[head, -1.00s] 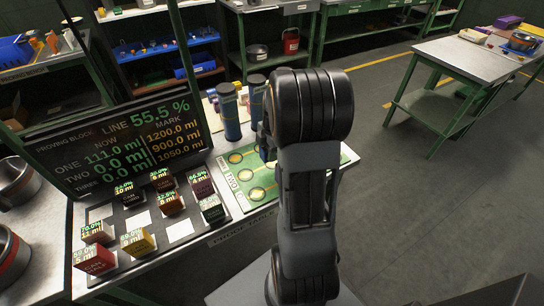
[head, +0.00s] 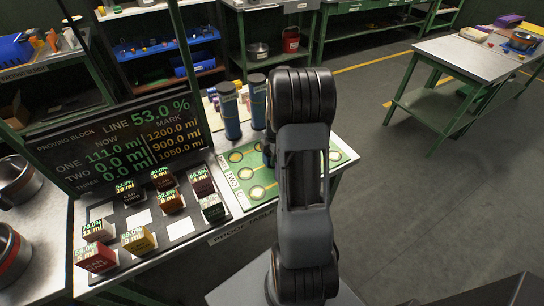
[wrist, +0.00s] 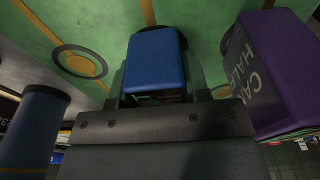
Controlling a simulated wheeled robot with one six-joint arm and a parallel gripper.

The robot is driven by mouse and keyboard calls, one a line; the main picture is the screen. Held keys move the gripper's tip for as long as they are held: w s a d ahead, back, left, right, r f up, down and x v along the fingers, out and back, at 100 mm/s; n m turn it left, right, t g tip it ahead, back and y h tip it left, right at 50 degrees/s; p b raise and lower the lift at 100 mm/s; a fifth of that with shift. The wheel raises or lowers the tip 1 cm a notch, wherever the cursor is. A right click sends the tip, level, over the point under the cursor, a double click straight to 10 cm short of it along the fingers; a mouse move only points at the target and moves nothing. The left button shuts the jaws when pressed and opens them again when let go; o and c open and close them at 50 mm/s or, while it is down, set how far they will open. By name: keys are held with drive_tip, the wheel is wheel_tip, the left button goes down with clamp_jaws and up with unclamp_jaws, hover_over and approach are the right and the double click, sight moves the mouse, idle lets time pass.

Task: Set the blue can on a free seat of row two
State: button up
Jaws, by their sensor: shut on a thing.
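The blue can (wrist: 156,58) shows in the middle of the wrist view, at the end of my gripper (wrist: 158,98), which is shut on it. The can is over the green board (wrist: 30,22); whether it touches the board I cannot tell. A ringed seat (wrist: 80,62) lies bare to its left. In the head view my arm hides the can and gripper. The green board there (head: 232,203) carries a TWO label and several bare round seats, including one near the label (head: 246,173) and one at the front (head: 257,192).
A purple can (wrist: 272,72) stands close to the right of the blue can. A dark blue cylinder (wrist: 34,130) is at the left; tall blue cylinders (head: 230,110) stand behind the board. Several small cubes (head: 138,240) sit left of the board. A display (head: 110,145) stands behind them.

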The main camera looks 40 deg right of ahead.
drive_tip(key=shift+f, duration=0.1)
drive_tip(key=shift+f+b, duration=0.15)
drive_tip(key=shift+b, duration=0.15)
drive_tip(key=o, duration=1.1)
